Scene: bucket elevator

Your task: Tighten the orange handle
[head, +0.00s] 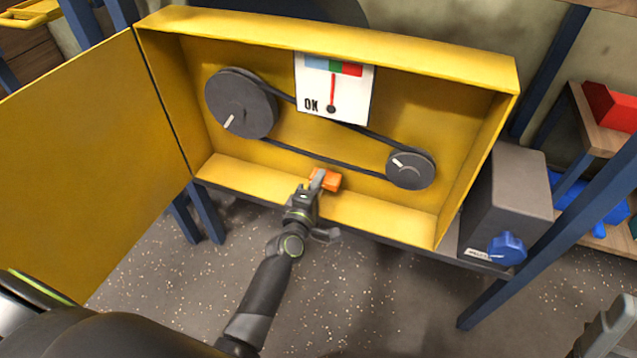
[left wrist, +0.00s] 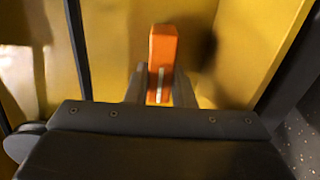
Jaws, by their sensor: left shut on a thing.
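The orange handle (head: 331,181) sits low in the middle of the open yellow box, below the belt. My left gripper (head: 318,180) reaches it from the front and is shut on it. In the left wrist view the orange handle (left wrist: 162,60) stands between the two fingers (left wrist: 160,90), its upper part showing beyond them. A white gauge (head: 335,85) marked OK hangs above, its red needle pointing up at the green band. At the lower right edge of the head view a grey part of my right arm shows; its fingertips cannot be made out.
The yellow box (head: 460,60) holds a large pulley (head: 241,103) and a small pulley (head: 411,170) joined by a black belt. Its door (head: 90,150) stands open at left. A grey motor box (head: 510,195) with a blue knob (head: 507,248) stands at right.

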